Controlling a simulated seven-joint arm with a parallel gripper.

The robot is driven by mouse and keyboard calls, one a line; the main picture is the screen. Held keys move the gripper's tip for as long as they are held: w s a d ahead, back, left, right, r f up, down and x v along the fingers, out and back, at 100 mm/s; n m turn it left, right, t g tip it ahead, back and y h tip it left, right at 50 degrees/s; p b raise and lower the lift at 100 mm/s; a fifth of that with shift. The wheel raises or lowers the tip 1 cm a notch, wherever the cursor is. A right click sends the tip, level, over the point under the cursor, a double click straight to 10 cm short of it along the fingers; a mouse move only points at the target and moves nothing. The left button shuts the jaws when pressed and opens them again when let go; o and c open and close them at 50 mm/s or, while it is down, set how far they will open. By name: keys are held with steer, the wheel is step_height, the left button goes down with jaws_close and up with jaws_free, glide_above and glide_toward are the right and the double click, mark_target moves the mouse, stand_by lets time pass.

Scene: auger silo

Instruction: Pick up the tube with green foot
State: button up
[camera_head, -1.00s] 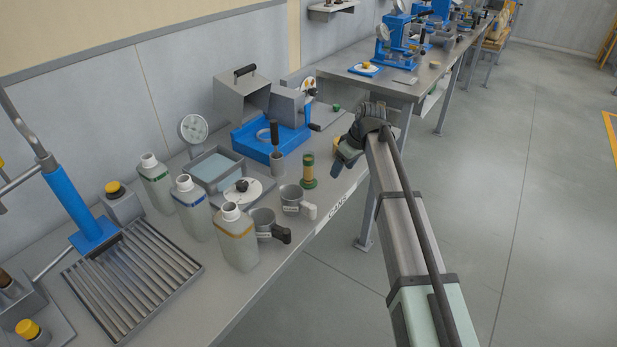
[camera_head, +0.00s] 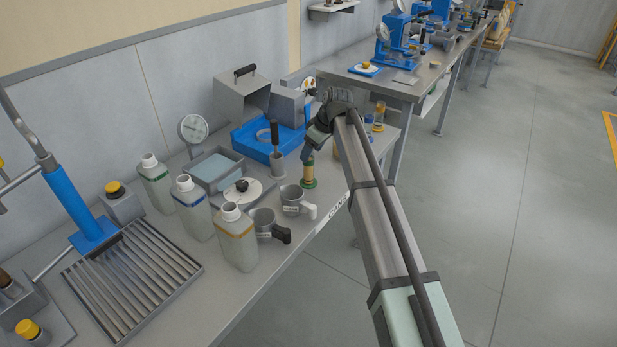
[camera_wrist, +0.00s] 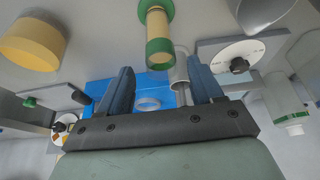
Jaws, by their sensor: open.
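The tube with green foot (camera_head: 308,172) stands upright on the bench, with a yellowish body and green ends. My gripper (camera_head: 308,154) is at its upper end in the head view and partly hides the top. In the wrist view, the tube (camera_wrist: 158,27) shows between and beyond the open fingers of my gripper (camera_wrist: 160,65), nearer the picture's top. The fingers do not close on it. Whether they touch it cannot be told.
A grey cup with a dark-handled tool (camera_head: 277,160) and a metal mug (camera_head: 292,197) stand close by. A blue tray (camera_head: 262,137) lies behind. In the wrist view, a yellow cylinder (camera_wrist: 30,42) is at left.

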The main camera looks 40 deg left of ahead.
mark_target(308, 169)
steer(key=shift+x, duration=3)
steer(key=shift+s, duration=0.1)
jaws_close()
